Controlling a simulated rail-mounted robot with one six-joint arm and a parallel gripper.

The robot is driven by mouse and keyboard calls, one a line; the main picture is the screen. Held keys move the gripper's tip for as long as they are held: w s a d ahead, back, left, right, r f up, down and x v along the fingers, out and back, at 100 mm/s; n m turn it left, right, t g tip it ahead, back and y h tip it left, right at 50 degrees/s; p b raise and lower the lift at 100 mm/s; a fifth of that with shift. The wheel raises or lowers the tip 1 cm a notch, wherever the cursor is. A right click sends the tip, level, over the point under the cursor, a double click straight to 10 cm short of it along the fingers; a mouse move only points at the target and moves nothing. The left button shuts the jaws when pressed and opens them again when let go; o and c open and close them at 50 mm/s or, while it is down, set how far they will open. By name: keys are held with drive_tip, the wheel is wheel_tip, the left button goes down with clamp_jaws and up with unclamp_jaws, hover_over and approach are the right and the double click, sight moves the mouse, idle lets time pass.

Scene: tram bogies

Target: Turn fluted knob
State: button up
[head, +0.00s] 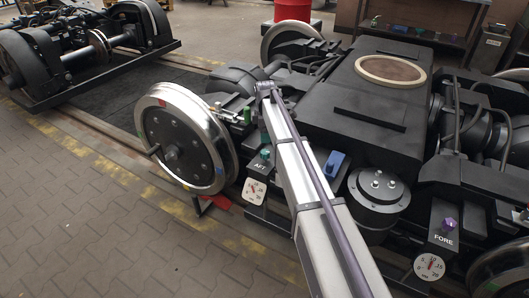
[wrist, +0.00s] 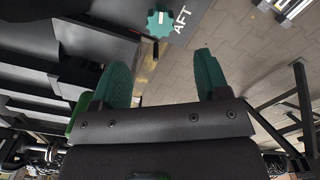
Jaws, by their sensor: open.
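A teal fluted knob (wrist: 160,23) with a scalloped rim sits on the dark AFT plate (wrist: 184,8) at the top of the wrist view. It also shows in the head view (head: 265,154) above the AFT lettering. My gripper (wrist: 163,62) is open, with its two green fingers apart and nothing between them. The knob appears beyond the fingertips, between their lines, and apart from them. In the head view my arm reaches over the bogie toward the AFT end, and the fingers are hard to make out. A purple knob (head: 448,223) stands on the FORE plate (head: 443,239) at right.
A white dial (head: 255,191) hangs below the AFT plate, and another dial (head: 430,267) below FORE. A blue block (head: 335,163) and a round dark housing (head: 378,198) lie right of my arm. A large wheel (head: 185,140) stands left. Paved floor at lower left is clear.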

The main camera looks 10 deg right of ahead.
sight(265, 151)
wheel_tip(265, 151, down, 10)
drive_tip(key=b, duration=0.9)
drive_tip(key=shift+f, duration=0.15)
drive_tip(key=c, duration=0.9)
drive_tip(key=shift+c, duration=0.2)
drive_tip(key=shift+m, duration=0.3)
